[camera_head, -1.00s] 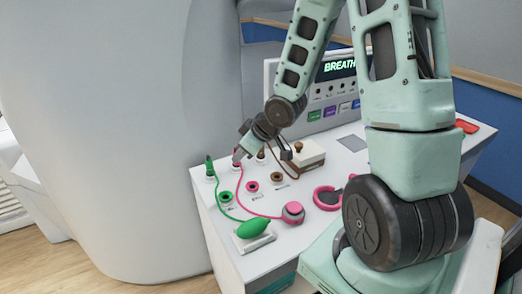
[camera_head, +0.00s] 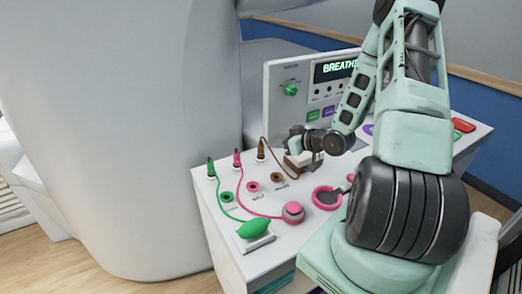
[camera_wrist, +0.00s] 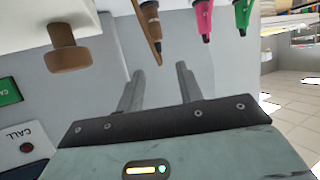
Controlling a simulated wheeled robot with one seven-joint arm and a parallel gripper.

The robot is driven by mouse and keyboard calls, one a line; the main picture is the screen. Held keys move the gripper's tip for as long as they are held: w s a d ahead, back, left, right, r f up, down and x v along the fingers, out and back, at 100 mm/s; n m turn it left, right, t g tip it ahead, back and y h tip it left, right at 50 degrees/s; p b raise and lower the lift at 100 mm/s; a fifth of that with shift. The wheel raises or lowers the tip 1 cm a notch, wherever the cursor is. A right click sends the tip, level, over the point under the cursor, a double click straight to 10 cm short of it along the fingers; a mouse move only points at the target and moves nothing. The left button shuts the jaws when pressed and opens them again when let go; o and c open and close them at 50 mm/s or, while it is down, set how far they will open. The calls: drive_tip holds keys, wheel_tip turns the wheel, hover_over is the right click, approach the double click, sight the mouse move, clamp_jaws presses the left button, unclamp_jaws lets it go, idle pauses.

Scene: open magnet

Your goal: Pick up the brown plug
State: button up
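The brown plug (camera_head: 261,151) stands upright at the back left of the white console top, with a brown cord looping to the right. In the wrist view the brown plug (camera_wrist: 150,22) is at the top, ahead of and roughly between my finger tips. My gripper (camera_head: 293,141) is right of the plug in the head view, apart from it. The wrist view shows my gripper (camera_wrist: 158,78) open, with nothing between its fingers.
The pink plug (camera_head: 237,159) and green plug (camera_head: 210,168) stand left of the brown one. Green, pink and brown sockets (camera_head: 277,178) lie in front. A beige box (camera_head: 298,163) is beneath my gripper; its brown knob (camera_wrist: 68,48) is close in the wrist view. A control panel (camera_head: 290,95) stands behind.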

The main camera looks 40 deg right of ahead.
drive_tip(key=p, duration=0.2)
hover_over(261, 151)
drive_tip(key=s, duration=0.1)
wheel_tip(261, 151, down, 2)
drive_tip(key=shift+w+d+f+p, duration=0.15)
drive_tip(key=shift+w+f+p, duration=0.2)
drive_tip(key=shift+w+f, duration=0.45)
drive_tip(key=shift+w+d+f+p, duration=0.1)
drive_tip(key=shift+w+f+p, duration=0.3)
drive_tip(key=shift+w, duration=0.55)
clamp_jaws()
